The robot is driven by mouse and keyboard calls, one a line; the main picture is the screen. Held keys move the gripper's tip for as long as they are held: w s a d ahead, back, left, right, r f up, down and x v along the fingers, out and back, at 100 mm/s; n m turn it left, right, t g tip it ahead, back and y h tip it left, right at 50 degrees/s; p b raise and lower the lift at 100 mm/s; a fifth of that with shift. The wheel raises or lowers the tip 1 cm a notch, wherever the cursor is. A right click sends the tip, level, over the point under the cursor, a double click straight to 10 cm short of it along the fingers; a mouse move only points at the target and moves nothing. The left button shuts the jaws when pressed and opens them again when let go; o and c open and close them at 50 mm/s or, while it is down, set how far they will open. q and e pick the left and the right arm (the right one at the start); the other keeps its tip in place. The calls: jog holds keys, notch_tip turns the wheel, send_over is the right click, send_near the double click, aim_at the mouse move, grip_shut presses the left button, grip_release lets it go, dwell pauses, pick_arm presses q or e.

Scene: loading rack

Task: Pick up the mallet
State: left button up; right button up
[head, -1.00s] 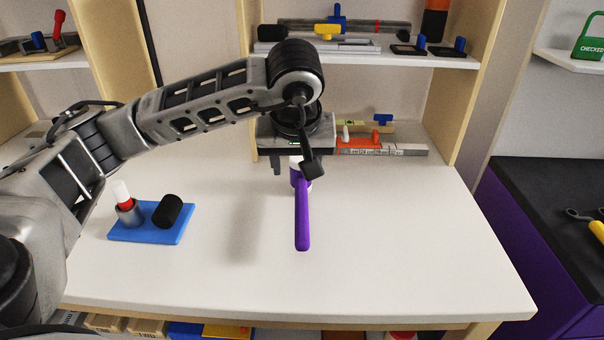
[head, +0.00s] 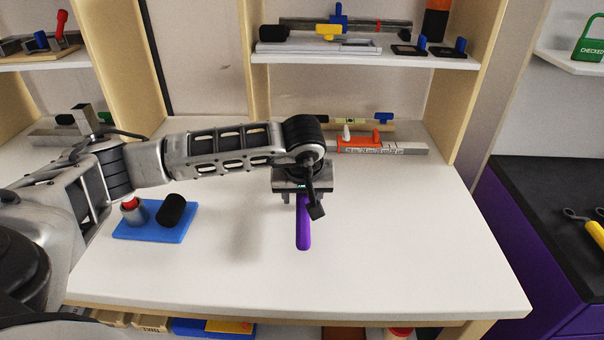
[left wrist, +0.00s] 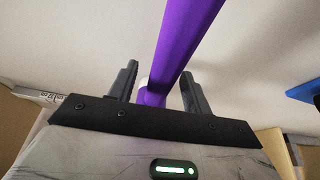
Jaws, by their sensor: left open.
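The mallet's purple handle (head: 303,232) lies on the white table and points toward the front edge. Its head is hidden behind my left gripper in the head view. My left gripper (head: 302,199) is open over the far part of the handle. In the left wrist view the handle (left wrist: 182,45) passes between the two open fingers (left wrist: 158,88), with a gap on both sides. A small white bit shows beside the handle there. My right gripper is in neither view.
A blue base (head: 155,228) with a grey cup and a black cylinder (head: 171,210) stands left on the table, near my left arm. An orange-and-grey block (head: 380,147) lies at the back. A shelf (head: 370,60) with tools overhangs the back. The table's right side is clear.

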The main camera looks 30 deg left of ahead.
pick_arm(q)
jog(key=shift+f+b, duration=0.25)
jog(key=shift+b, duration=0.15)
dwell(0.3)
grip_shut()
